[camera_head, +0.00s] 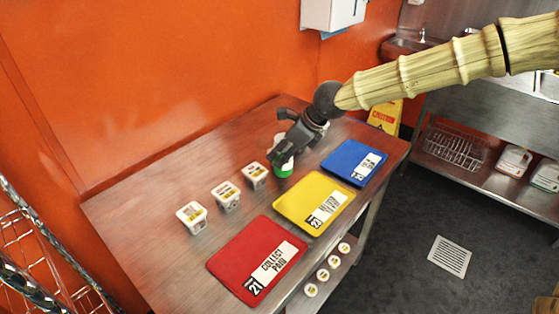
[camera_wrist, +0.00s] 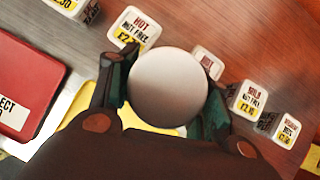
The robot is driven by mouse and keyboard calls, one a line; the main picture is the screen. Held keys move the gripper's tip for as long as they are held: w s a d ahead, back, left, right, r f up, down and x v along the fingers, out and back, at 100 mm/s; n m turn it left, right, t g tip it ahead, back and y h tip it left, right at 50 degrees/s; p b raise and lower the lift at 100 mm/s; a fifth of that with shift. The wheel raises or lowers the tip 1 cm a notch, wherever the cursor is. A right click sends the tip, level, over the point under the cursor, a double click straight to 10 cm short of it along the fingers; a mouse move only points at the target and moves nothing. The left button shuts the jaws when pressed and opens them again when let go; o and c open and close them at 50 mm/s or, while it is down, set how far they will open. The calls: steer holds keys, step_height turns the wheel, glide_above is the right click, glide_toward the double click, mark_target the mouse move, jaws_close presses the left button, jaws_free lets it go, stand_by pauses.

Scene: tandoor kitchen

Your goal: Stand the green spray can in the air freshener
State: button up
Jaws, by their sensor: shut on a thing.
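My gripper (camera_head: 283,152) is shut on the green spray can (camera_head: 285,170), close over the steel table. In the head view only a green and white part of the can shows below the fingers. In the wrist view the can's round grey end (camera_wrist: 168,87) sits between the two fingers (camera_wrist: 166,100) and hides its body. I cannot tell whether the can touches the table. A white box (camera_head: 333,12) hangs on the orange wall at the top; I cannot tell whether it is the air freshener.
White labelled tubs stand in a row on the table (camera_head: 150,200), including one at the left (camera_head: 192,217). Red (camera_head: 235,255), yellow (camera_head: 297,190) and blue (camera_head: 345,150) mats lie along the front. A wire rack (camera_head: 30,250) stands at the left.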

steer(key=shift+a, duration=0.3)
steer(key=shift+f+p, duration=0.35)
steer(key=shift+f, duration=1.45)
steer(key=o, duration=1.2)
steer(key=shift+f, duration=0.1)
